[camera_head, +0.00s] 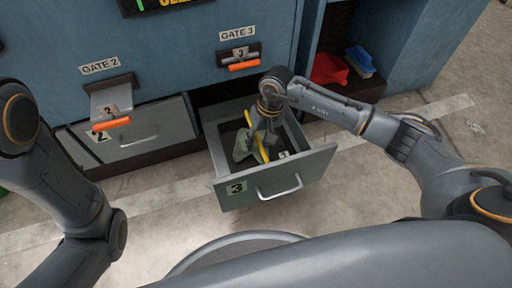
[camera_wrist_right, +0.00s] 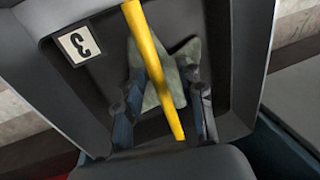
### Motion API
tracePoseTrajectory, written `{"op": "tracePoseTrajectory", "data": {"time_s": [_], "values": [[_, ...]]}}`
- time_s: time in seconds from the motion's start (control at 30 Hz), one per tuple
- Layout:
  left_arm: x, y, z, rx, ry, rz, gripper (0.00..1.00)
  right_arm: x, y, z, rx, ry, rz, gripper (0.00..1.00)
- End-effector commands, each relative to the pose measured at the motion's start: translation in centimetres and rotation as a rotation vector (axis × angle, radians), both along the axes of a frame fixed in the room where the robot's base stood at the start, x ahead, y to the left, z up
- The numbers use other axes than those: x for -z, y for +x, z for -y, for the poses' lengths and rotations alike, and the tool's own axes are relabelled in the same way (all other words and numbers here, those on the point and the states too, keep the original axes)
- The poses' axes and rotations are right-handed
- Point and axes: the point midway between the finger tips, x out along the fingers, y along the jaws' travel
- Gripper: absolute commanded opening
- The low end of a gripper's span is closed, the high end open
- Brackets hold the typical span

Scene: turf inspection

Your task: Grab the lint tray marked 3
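The drawer marked 3 (camera_head: 237,195) is pulled out below the GATE 3 sign. Inside it is the dark grey lint tray (camera_wrist_right: 90,85), with a white 3 label, also seen in the right wrist view. A yellow bar (camera_wrist_right: 152,65) crosses above the tray, and a grey-green lint piece (camera_wrist_right: 172,75) lies beneath it. My right gripper (camera_head: 262,142) reaches down into the drawer. In the right wrist view its fingers (camera_wrist_right: 165,100) are apart, one on each side of the bar, with gaps showing. My left arm shows at the left; its gripper is outside the view.
A drawer marked 2 (camera_head: 150,125) with an orange-handled gate (camera_head: 112,104) stands to the left. The gate 3 handle (camera_head: 243,66) is above the open drawer. A red scoop (camera_head: 328,69) and blue brush (camera_head: 360,60) sit in the right bay. The floor in front is clear.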

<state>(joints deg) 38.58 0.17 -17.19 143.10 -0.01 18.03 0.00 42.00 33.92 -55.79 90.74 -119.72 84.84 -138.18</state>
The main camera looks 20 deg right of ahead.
Motion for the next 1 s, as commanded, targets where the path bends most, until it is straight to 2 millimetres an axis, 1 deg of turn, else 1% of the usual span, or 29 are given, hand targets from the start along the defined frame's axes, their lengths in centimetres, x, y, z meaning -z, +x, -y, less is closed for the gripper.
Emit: {"op": "tracePoseTrajectory", "data": {"time_s": [0.07,0.1,0.17,0.2,0.23,0.27,1.0], "values": [[-0.03,0.01,0.00,0.000,0.000,0.000,0.34,-0.04,0.00,0.00,0.000,0.000,0.000,0.38],[-0.03,0.01,0.00,0.000,0.000,0.000,0.34,-0.04,0.00,0.00,0.000,0.000,0.000,0.30],[-0.02,0.02,0.00,0.000,0.000,0.000,0.34,-0.04,0.00,0.00,0.000,0.000,0.000,0.18],[-0.02,0.02,0.00,0.000,0.000,0.000,0.34,-0.04,0.00,0.00,0.000,0.000,0.000,0.10],[-0.02,0.01,0.01,0.000,0.000,0.000,0.34,-0.04,0.00,0.00,0.000,0.000,0.000,0.04],[-0.02,0.01,0.01,0.000,0.000,0.000,0.34,-0.04,0.00,0.00,0.000,0.000,0.000,0.00],[-0.07,0.02,0.02,0.001,0.000,0.000,0.34,-0.19,0.05,-0.02,-0.001,0.001,0.002,0.00]]}}
